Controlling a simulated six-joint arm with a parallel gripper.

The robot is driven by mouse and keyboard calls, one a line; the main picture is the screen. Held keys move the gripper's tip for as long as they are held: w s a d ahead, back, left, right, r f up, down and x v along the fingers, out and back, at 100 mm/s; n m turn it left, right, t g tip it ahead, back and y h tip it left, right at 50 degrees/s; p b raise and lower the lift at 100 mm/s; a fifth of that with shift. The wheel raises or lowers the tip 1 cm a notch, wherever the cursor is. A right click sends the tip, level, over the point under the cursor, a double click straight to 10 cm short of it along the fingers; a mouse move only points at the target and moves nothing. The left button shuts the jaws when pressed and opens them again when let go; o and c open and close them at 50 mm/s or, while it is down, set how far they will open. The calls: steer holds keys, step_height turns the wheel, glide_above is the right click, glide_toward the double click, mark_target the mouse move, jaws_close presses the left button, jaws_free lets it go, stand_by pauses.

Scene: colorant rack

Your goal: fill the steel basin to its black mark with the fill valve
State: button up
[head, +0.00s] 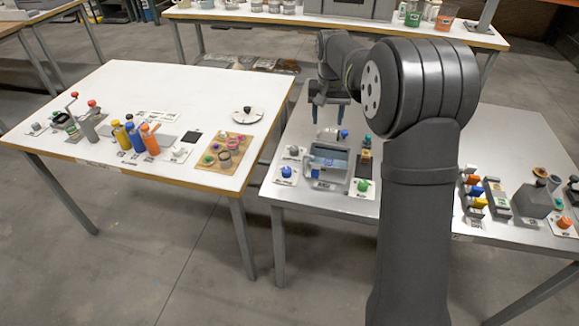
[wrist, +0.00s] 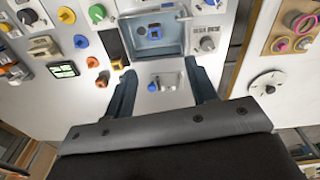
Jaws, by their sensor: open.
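The steel basin (head: 342,178) stands near the front edge of the grey table. It also shows in the wrist view (wrist: 176,48), with a bluish inside; I cannot make out the water level or the black mark. A blue knob (wrist: 152,87) on a small plate lies on the near side of the basin in the wrist view; in the head view it is behind the basin (head: 343,134). A green knob (head: 362,185) and another blue knob (head: 287,172) flank the basin. Labels are too small to show which is the fill valve. My gripper (wrist: 161,70) is open and empty above the blue-knob plate.
A grey knob (wrist: 207,43) sits beside the basin. A dark narrow block (head: 365,158) stands on its other side. Coloured knobs and levers (head: 474,190) crowd the right of the table. A white table (head: 140,90) stands left across a gap.

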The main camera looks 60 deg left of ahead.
steer(key=n, duration=0.1)
glide_above(286, 169)
step_height(286, 169, down, 3)
steer(key=shift+g, duration=0.3)
step_height(286, 169, down, 17)
steer(key=c, duration=1)
steer(key=shift+n, duration=2.2)
steer(key=shift+o, duration=0.2)
steer(key=o, duration=1)
steer(key=shift+c, duration=0.2)
